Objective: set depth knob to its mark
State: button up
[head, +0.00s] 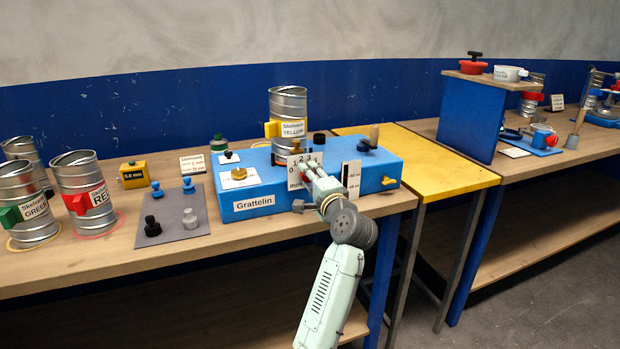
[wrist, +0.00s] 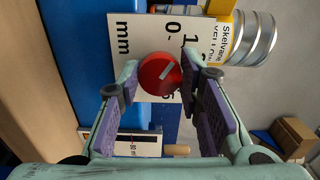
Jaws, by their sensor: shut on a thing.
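The depth knob (wrist: 158,76) is a round red knob with a grey pointer bar, set on a white scale plate (wrist: 128,38) marked "0" and "mm". In the wrist view the pointer bar slants toward the upper right; part of the scale is hidden behind the knob and a finger. My gripper (wrist: 163,84) has one finger on each side of the knob and is shut on it. In the head view my gripper (head: 306,169) is at the front of the blue Grattelin box (head: 262,200), where the scale plate (head: 293,180) stands and the knob is mostly covered.
A can labelled yellow (head: 288,103) stands on the box behind the plate. A black-and-white gauge card (head: 351,178) is just right of my gripper. A grey mat (head: 172,226) with small knobs and red and green cans lie left. A yellow table (head: 440,160) is right.

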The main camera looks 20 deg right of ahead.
jog(key=shift+m, duration=1.2)
jog(key=o, duration=1.2)
jog(key=shift+c, duration=0.2)
jog(key=s, duration=1.2)
jog(key=shift+d, duration=0.2)
